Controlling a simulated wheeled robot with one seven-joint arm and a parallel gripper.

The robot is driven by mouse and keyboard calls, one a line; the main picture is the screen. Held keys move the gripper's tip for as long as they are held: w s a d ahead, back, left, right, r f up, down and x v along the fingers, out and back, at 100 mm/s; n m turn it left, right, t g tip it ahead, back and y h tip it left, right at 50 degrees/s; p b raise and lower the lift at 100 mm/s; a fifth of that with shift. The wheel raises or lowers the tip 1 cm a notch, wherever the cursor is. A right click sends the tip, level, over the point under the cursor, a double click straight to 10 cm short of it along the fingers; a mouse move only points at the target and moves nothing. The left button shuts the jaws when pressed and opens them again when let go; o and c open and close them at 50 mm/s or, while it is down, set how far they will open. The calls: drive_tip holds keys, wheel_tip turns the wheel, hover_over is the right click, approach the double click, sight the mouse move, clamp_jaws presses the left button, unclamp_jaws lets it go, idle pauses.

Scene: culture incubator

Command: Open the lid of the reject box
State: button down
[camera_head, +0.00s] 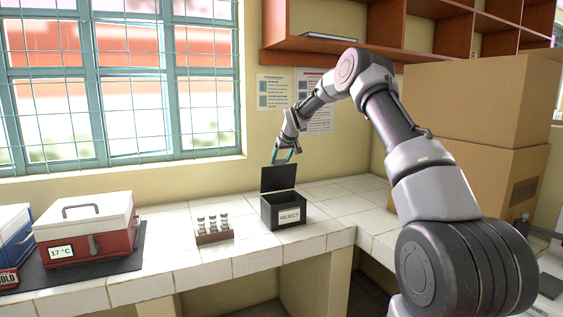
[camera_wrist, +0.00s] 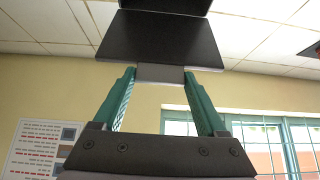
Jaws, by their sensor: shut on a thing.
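The reject box (camera_head: 268,213) is a small black box with a white label, standing on the tiled counter. Its black lid (camera_head: 278,178) stands raised, about upright, at the back of the box. My gripper (camera_head: 283,155) is at the top edge of the lid. In the wrist view, the green fingers of my gripper (camera_wrist: 160,76) are closed on a grey tab (camera_wrist: 160,72) at the lid's edge, and the dark lid (camera_wrist: 160,40) extends beyond them. The inside of the box is hidden from view.
A rack of several vials (camera_head: 214,238) stands left of the box. A red cooler with a white lid (camera_head: 88,243) and a blue one (camera_head: 14,238) sit farther left. Large cardboard boxes (camera_head: 480,105) stand at the right. The counter (camera_head: 335,210) right of the box is clear.

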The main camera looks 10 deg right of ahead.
drive_tip(key=shift+w+r, duration=0.15)
drive_tip(key=shift+r, duration=0.05)
unclamp_jaws()
drive_tip(key=shift+f, duration=0.1)
drive_tip(key=v, duration=1)
drive_tip(key=shift+s+r, duration=0.3)
